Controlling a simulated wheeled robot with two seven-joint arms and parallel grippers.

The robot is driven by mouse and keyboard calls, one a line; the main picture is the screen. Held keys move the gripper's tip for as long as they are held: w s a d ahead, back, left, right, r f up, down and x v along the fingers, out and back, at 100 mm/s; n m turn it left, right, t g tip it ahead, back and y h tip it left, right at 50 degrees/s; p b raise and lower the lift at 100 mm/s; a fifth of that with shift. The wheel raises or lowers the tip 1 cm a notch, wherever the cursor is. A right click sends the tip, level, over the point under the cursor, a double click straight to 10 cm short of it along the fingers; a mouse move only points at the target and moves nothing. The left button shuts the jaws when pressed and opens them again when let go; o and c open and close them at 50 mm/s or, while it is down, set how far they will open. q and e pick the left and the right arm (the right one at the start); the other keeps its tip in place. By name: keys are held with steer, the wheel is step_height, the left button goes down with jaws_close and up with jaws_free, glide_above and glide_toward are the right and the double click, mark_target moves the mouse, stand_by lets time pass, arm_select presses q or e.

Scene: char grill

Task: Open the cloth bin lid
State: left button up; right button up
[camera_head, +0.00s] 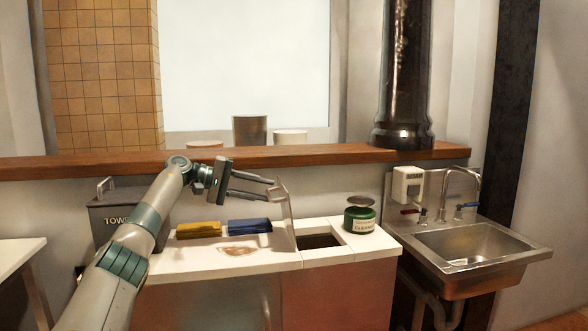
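A bin opening (320,241) shows dark in the white counter top, left of a green jar. A pale flat panel (287,211), which looks like the bin's lid, stands nearly upright at the opening's left edge, seen almost edge-on. My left gripper (270,191) reaches in from the left above the counter. Its two fingers are apart, with nothing visible between them. Their tips are at the upper part of the panel; I cannot tell whether they touch it. My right gripper is not in view.
A yellow folded cloth (199,230) and a blue one (250,227) lie on the counter (205,262). The green jar (360,219) stands right of the opening. A grey towel box (101,219) is at left, a steel sink (468,244) at right. A wooden ledge (320,154) runs behind.

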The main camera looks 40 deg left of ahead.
arm_select(q)
steer(key=w+d+r, duration=0.2)
steer(key=d+r, duration=0.6)
steer(key=d, duration=0.3)
steer(key=shift+w+d+r+b, duration=0.15)
steer(key=shift+w+d+b, duration=0.1)
steer(key=shift+b, duration=0.1)
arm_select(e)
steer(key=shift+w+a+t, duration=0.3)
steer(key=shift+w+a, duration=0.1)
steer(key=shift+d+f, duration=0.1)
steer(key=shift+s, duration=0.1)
